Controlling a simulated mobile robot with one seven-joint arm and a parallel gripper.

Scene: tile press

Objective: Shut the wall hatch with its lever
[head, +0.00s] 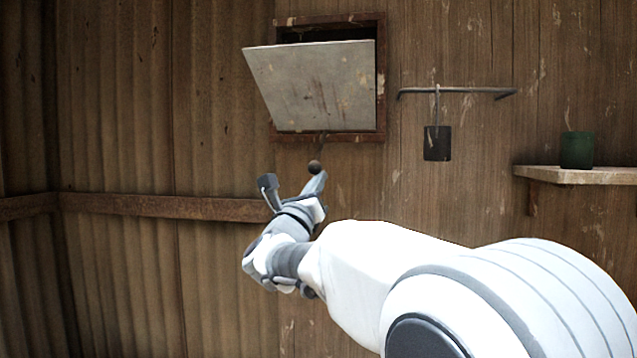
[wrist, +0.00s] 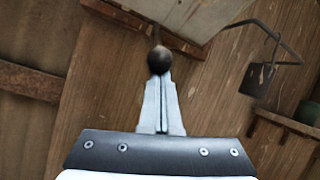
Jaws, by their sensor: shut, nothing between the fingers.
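The wall hatch (head: 315,88) is a pale, stained flap in a rusty frame (head: 380,80). It stands part open, its top edge leaning out from a dark gap and its bottom edge near the frame. The lever's dark ball knob (head: 314,167) hangs just below the frame on a thin stem. My gripper (head: 320,178) is below the knob with its fingers pointing up at it. In the wrist view the fingers of my gripper (wrist: 160,82) are together and empty. The knob (wrist: 159,60) shows right at their tips; I cannot tell whether they touch.
To the right of the hatch a dark rail (head: 460,90) carries a hanging dark canister (head: 437,143). Farther right a shelf (head: 580,176) holds a green cup (head: 577,150). A rusty beam (head: 160,206) runs along the wall at left. The wall left of the hatch is clear.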

